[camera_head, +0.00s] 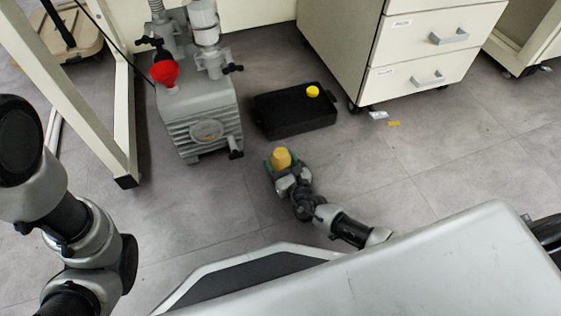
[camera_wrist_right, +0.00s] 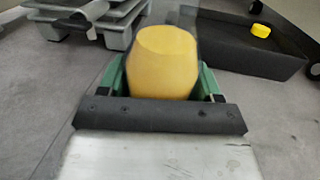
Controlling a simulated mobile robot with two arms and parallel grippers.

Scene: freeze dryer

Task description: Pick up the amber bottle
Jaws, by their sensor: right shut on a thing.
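The amber bottle (camera_head: 281,156) shows as a rounded yellow-orange body just past the end of my right arm, between the floor pump and the drawer cabinet. My right gripper (camera_head: 281,165) is shut on it. In the right wrist view the bottle (camera_wrist_right: 162,60) sits between the two green fingers, one on each side. Its lower part is hidden behind the dark gripper edge. I cannot tell its height above the floor. My left gripper is not in view; only links of my left arm show at the left edge.
A grey pump (camera_head: 205,120) with a red knob stands left of the gripper. A black tray (camera_head: 285,122) with a yellow cap (camera_head: 312,91) at it lies just beyond. A drawer cabinet (camera_head: 400,50) stands behind. The floor right of the gripper is mostly clear.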

